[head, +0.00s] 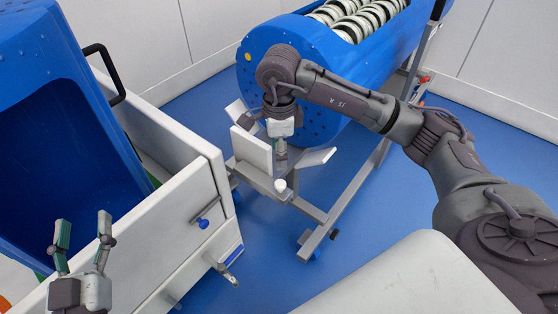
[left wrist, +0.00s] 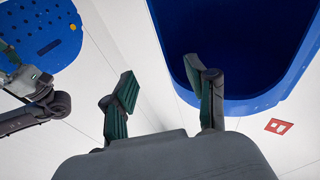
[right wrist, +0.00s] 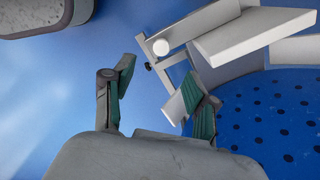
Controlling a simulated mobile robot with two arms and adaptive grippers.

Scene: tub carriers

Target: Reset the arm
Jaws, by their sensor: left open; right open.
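My left gripper (head: 84,243) is at the lower left of the head view, its two fingers pointing up and apart, with nothing between them. In the left wrist view its fingers (left wrist: 165,100) are spread and empty too. My right arm reaches across the head view from the right. My right gripper (head: 280,150) points down in front of the blue tub on the cart, close to the white plates of its frame. In the right wrist view its fingers (right wrist: 160,100) are apart. One finger overlaps a plate in that view; I cannot tell whether they touch.
A blue tub (head: 258,62) holding rows of ring-shaped parts (head: 352,22) lies on a grey wheeled frame (head: 345,205) with white plates (head: 250,150). At left, another blue tub (head: 35,45) sits in a white carrier (head: 185,195) with a black handle (head: 106,72). Blue floor lies between.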

